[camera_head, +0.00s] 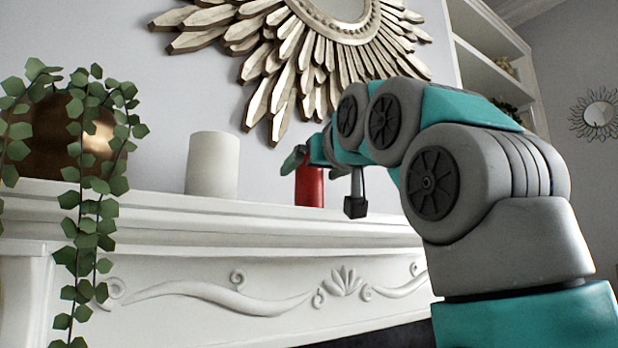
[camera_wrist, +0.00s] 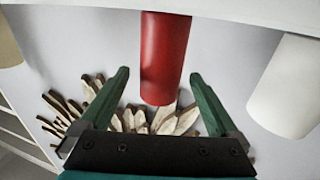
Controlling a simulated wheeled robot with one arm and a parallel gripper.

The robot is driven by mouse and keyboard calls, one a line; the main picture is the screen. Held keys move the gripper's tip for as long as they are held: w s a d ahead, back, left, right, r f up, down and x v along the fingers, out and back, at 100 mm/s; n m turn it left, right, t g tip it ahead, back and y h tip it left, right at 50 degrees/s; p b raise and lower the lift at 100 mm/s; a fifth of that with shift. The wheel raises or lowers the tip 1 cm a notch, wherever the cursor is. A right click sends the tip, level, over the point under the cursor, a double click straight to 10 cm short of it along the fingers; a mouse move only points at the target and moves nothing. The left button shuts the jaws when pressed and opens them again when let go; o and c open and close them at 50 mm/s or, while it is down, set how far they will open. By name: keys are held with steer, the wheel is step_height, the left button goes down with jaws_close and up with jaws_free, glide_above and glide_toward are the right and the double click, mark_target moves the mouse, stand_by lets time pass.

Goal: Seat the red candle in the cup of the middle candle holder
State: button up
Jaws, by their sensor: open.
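The red candle (camera_head: 310,188) stands upright on the white mantelpiece, partly hidden behind my arm and gripper in the head view. My gripper (camera_head: 305,160) is at its upper part. In the wrist view, which looks inverted, the red candle (camera_wrist: 165,55) reaches down from the shelf. Its free end lies between the two spread green fingers of my gripper (camera_wrist: 158,76), with a gap on each side. The gripper is open and holds nothing. No candle holder can be made out in either view.
A wide white cylinder (camera_head: 212,164) stands on the mantelpiece (camera_head: 265,210), left of the candle. A copper-coloured pot (camera_head: 50,140) with trailing leaves stands farther left. A sunburst mirror (camera_head: 290,55) hangs behind. In the wrist view, a tan object (camera_wrist: 8,42) shows at the left edge.

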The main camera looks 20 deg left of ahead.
steer(key=shift+x, duration=0.9)
jaws_close()
